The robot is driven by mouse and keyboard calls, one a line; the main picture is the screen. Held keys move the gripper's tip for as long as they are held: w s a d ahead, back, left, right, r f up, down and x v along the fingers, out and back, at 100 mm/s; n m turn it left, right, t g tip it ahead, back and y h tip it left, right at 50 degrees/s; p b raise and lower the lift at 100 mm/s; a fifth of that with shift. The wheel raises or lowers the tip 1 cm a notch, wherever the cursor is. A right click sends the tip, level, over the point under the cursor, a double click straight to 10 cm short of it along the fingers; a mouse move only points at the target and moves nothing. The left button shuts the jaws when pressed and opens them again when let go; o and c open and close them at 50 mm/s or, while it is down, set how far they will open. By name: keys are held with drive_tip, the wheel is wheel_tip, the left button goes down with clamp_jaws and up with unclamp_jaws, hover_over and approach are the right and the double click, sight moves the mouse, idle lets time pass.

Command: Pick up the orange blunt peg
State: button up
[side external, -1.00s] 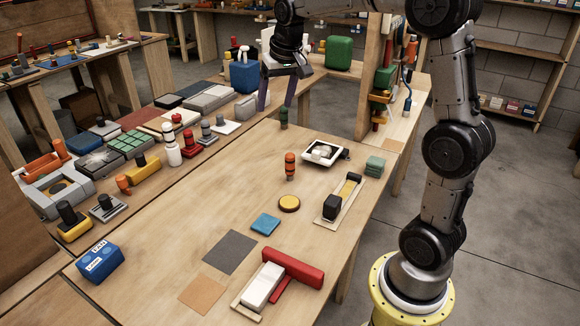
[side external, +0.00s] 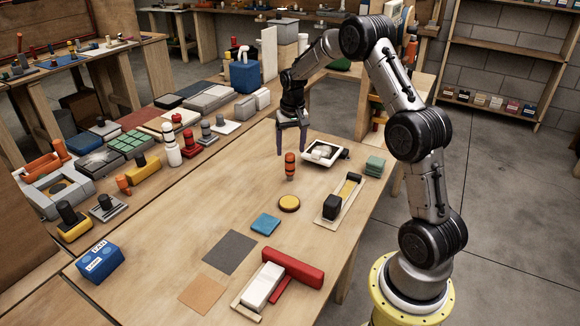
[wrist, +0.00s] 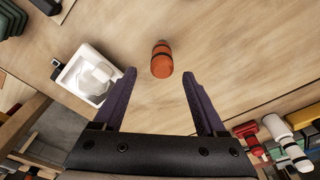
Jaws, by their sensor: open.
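The orange blunt peg (side external: 290,166), with dark bands, stands upright on the wooden table in the side view. It also shows in the wrist view (wrist: 162,60), just beyond and between my fingertips. My gripper (side external: 291,152) is open and empty, with its fingers pointing down, above and near the peg. In the wrist view my gripper (wrist: 159,75) has its two purple fingers spread wide, and neither appears to touch the peg.
A white tray (side external: 336,160) sits right of the peg. A yellow disc (side external: 289,204), a blue square (side external: 265,224) and a wooden holder with a black block (side external: 331,207) lie nearer. Red and white bottles (side external: 172,150) stand left. Table around the peg is clear.

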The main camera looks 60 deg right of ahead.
sight(290, 155)
drive_tip(key=shift+w+f, duration=0.15)
drive_tip(key=shift+f, duration=2.65)
clamp_jaws()
